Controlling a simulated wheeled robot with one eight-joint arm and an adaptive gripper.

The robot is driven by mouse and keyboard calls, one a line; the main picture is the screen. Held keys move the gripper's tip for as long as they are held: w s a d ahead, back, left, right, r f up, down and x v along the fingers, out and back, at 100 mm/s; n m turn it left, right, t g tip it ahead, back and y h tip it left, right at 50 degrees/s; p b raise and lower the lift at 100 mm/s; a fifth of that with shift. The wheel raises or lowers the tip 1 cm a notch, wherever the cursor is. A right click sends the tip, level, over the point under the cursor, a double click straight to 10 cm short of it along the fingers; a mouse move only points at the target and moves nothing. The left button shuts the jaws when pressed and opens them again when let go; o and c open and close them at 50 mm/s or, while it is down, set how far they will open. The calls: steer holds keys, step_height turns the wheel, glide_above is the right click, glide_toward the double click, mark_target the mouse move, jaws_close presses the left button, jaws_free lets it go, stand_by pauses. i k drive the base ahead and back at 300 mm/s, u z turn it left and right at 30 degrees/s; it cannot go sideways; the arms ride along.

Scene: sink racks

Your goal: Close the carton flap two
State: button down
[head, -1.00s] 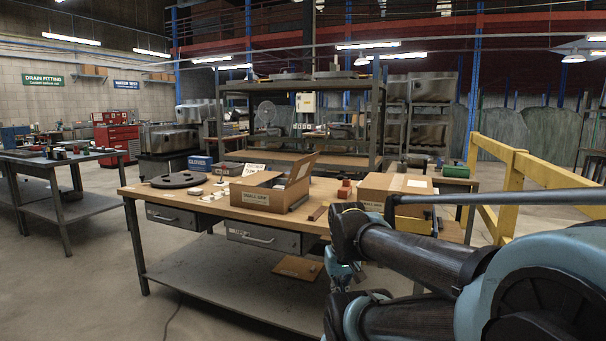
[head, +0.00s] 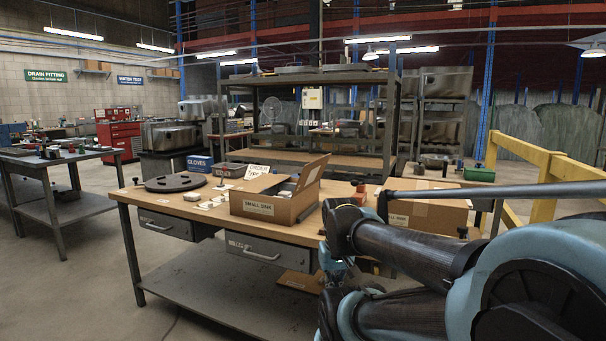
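An open brown carton (head: 281,211) with a white label on its front stands on the wooden workbench (head: 345,205). One flap (head: 312,174) stands up at its right end, tilted outward. Another flap (head: 257,183) lies slanted inward over the left part of the opening. Greyish contents show between them. I cannot tell which flap is number two. My arm comes in from the right, and its far end is by the bench's front edge, right of the carton and apart from it. My gripper is mostly hidden behind my arm links; its fingers cannot be made out.
A second carton (head: 432,212), apparently closed, stands at the bench's right, partly behind my arm. A red block (head: 359,192) sits between the cartons. A dark round plate (head: 176,182) and a blue gloves box (head: 199,163) lie left. A yellow rail (head: 535,155) stands right. Floor is clear at left.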

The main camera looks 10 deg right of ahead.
mark_target(312, 172)
steer(key=z, duration=0.05)
steer(key=i, duration=0.4)
steer(key=u, duration=1.7)
steer(key=k, duration=0.55)
steer(key=z, duration=1.5)
